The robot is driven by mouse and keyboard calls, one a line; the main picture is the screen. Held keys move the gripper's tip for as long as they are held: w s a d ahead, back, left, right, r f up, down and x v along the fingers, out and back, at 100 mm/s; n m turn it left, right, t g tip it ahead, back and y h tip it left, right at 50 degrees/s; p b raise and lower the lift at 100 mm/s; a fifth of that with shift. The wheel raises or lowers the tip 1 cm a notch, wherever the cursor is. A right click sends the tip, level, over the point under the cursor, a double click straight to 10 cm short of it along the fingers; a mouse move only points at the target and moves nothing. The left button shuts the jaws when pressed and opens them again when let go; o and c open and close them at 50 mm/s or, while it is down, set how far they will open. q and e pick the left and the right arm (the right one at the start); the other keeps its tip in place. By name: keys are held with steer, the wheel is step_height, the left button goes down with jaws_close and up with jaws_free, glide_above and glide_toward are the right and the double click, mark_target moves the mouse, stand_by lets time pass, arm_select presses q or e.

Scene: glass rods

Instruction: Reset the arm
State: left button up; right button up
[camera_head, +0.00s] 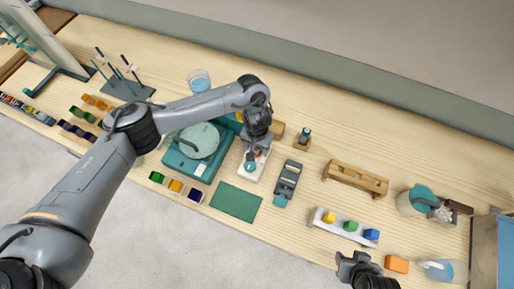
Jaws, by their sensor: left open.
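My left arm reaches in from the left across the table. My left gripper (254,155) points down over a small white stand with a teal round part (250,166), near the middle of the table. Its jaws are open, but the fingertips are small and I cannot tell whether they touch the stand. My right gripper (350,258) is at the bottom edge, right of centre, only partly in view. It is dark, and I cannot tell whether it is open or shut.
A teal device with a round plate (199,141) lies under my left forearm. A green mat (236,202), a grey-teal tool (288,179), a wooden rack (356,178) and a white block holding coloured pieces (322,222) stand nearby. A kettle-like vessel (411,203) is at right.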

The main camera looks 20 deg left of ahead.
arm_select(q)
step_height(320, 180, up, 8)
steer(key=p, duration=0.3)
steer(key=s+d+m+t+h+p, duration=0.1)
steer(key=s+d+m+h, duration=0.15)
steer(key=d, duration=0.55)
steer(key=s+d+m+h+p, duration=0.1)
steer(key=s+d+m+h, duration=0.2)
steer(key=d, duration=0.6)
steer(key=s+d+r+t+h+p, duration=0.2)
steer(key=s+d+r+t, duration=0.2)
steer(key=d+r, duration=0.3)
steer(key=s+a+r+n+t+y+p, duration=0.1)
steer(key=s+a+y+p, duration=0.15)
steer(key=a, duration=0.75)
steer(key=s+a+r+n+y+p, duration=0.1)
steer(key=s+a+n+y, duration=0.15)
steer(key=a, duration=0.75)
steer(key=s+a+f+g+y, duration=0.1)
steer(key=s+a+g+y, duration=0.1)
steer(key=s+a, duration=0.7)
steer(key=shift+s+a+p, duration=0.25)
steer(key=shift+a+p, duration=0.05)
steer(key=shift+a, duration=0.55)
